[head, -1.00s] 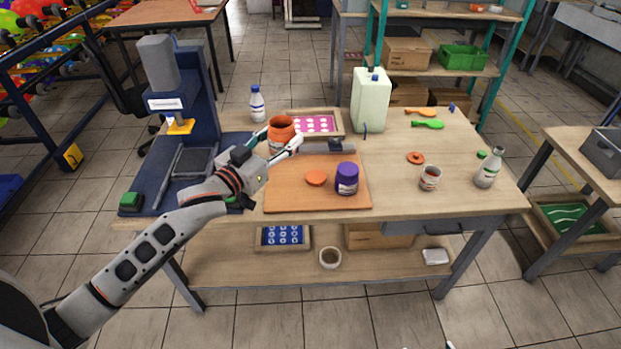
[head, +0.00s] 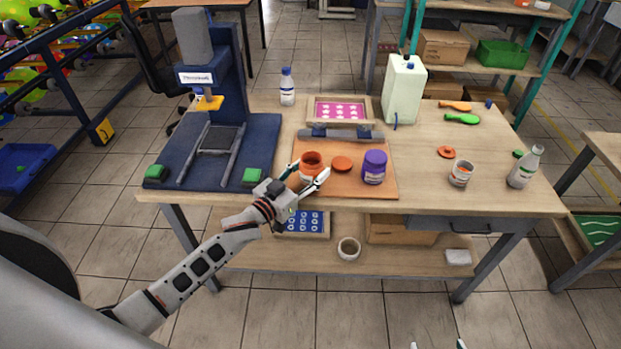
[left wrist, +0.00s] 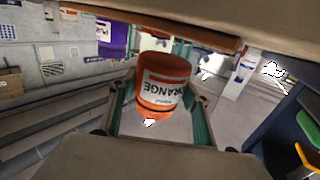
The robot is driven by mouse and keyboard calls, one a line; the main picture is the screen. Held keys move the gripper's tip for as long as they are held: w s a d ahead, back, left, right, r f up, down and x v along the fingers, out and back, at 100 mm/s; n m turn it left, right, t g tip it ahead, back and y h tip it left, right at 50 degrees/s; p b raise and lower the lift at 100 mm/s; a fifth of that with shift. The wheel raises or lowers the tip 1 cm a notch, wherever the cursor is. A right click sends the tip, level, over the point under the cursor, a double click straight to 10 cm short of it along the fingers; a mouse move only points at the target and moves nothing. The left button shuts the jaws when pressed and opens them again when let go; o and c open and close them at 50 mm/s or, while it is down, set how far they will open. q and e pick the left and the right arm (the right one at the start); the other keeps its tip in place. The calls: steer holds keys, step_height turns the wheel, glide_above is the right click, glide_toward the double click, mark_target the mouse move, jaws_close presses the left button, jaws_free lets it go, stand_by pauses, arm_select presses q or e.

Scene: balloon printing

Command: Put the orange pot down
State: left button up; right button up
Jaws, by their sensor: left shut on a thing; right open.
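The orange pot (head: 311,161) is upright, without its lid, at the left side of the brown board (head: 352,185). My left gripper (head: 306,176) is shut on it from the front. The left wrist view shows the pot (left wrist: 163,85) upside down in the picture, its label facing the camera, between the two fingers (left wrist: 160,122). I cannot tell whether the pot's base touches the board. The orange lid (head: 341,163) lies flat just right of the pot. Only the fingertips of my right gripper (head: 437,345) show at the bottom edge; they are apart and empty.
A purple pot (head: 374,167) stands right of the lid. A grey squeegee (head: 340,134) lies behind. The blue printing machine (head: 215,150) is to the left. A small jar (head: 461,173) and a bottle (head: 525,167) stand at the right, with bare tabletop (head: 425,150) between.

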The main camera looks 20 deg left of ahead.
arm_select(q)
steer(key=shift+f, duration=1.25)
steer(key=shift+f+b, duration=0.15)
steer(key=shift+b, duration=0.15)
steer(key=o, duration=1.3)
steer(key=shift+c, duration=0.2)
